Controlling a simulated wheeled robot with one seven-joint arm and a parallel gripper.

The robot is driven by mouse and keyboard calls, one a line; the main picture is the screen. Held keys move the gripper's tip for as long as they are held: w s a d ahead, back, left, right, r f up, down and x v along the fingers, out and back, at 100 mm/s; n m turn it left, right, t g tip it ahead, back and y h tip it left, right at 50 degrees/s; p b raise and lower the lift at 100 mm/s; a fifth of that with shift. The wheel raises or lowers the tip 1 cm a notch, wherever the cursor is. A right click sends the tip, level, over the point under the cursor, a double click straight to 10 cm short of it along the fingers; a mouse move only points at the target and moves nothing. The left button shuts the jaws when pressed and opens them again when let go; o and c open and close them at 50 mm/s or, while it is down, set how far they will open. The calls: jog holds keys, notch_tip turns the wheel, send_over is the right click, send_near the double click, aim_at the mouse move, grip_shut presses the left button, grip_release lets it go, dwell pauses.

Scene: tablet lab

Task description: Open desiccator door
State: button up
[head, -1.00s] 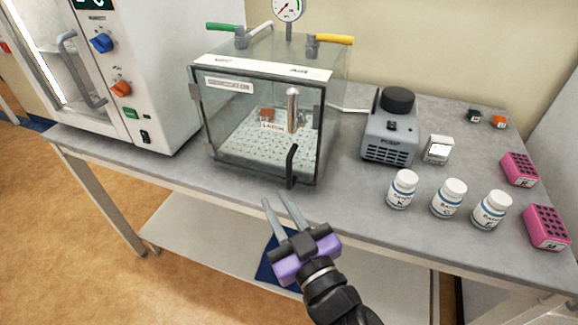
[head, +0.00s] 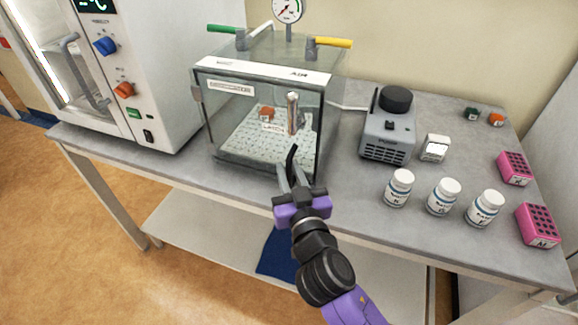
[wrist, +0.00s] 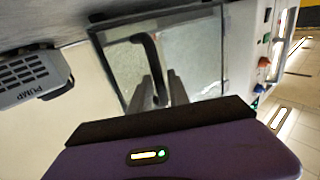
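The desiccator (head: 262,112) is a clear glass box with a white top strip, standing on the bench. Its door looks closed, with a dark bent handle (head: 291,156) at the right side of the front. My gripper (head: 289,168), purple and black with grey fingers, is in front of the door at the handle. In the wrist view, the dark handle (wrist: 150,50) runs down between the two spread fingers (wrist: 161,80). A gap between the fingers still shows, and I cannot tell whether either one touches the handle.
A white oven-like machine (head: 150,70) stands left of the desiccator. A grey pump (head: 388,135), white bottles (head: 444,196) and pink racks (head: 538,226) stand on the right. Green (head: 222,29) and yellow (head: 333,42) valve levers and a gauge top the desiccator.

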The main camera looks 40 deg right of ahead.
jog(key=shift+w, duration=0.15)
grip_shut()
dwell(1.4)
